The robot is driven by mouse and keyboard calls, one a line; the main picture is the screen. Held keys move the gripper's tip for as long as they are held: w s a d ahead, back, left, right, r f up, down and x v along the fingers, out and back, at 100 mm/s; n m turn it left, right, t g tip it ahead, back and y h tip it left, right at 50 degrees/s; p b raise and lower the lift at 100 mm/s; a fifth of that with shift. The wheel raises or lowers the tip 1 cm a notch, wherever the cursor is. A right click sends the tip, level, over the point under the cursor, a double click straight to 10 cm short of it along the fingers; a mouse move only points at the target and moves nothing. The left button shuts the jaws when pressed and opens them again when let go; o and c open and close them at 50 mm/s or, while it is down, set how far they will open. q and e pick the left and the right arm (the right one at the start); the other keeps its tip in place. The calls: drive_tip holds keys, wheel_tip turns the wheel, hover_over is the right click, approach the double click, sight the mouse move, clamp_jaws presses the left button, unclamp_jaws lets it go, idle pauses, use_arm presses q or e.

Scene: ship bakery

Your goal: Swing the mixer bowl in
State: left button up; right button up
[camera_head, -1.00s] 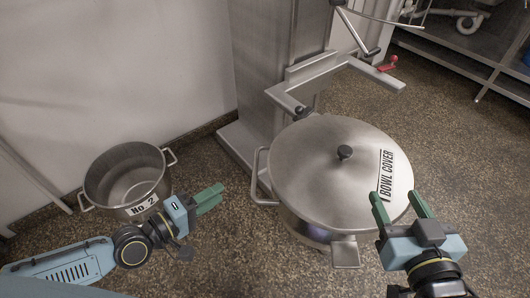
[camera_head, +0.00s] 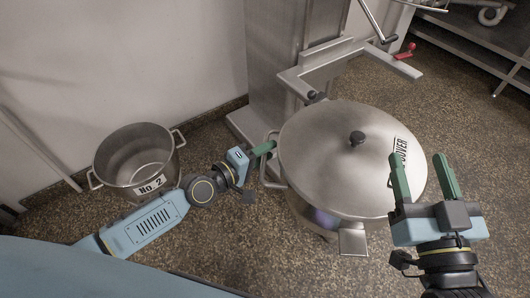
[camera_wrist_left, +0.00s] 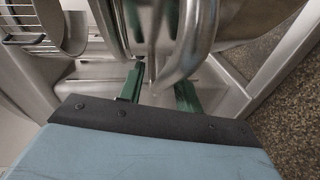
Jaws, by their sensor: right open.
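The round steel mixer bowl (camera_head: 315,215) stands on the floor beside the mixer column under a domed lid (camera_head: 325,150) with a black knob and a label reading "BOWL COVER", partly hidden by my right gripper. Its left loop handle (camera_head: 265,172) faces my left gripper (camera_head: 262,149). In the left wrist view, the left gripper's fingers (camera_wrist_left: 160,90) stand apart, with a curved steel bar (camera_wrist_left: 195,45) reaching down between them; contact is unclear. My right gripper (camera_head: 423,180) is open and empty, in front of the bowl's right edge in the picture.
The mixer's forked bowl arm (camera_head: 340,62) projects behind the lid, with a red-knobbed lever (camera_head: 405,52) at right. A steel pot labelled "No. 2" (camera_head: 130,160) stands at left by the wall. Shelving (camera_head: 465,50) stands at upper right; floor at lower right is clear.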

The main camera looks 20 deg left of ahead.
use_arm(q)
clamp_jaws()
idle(0.5)
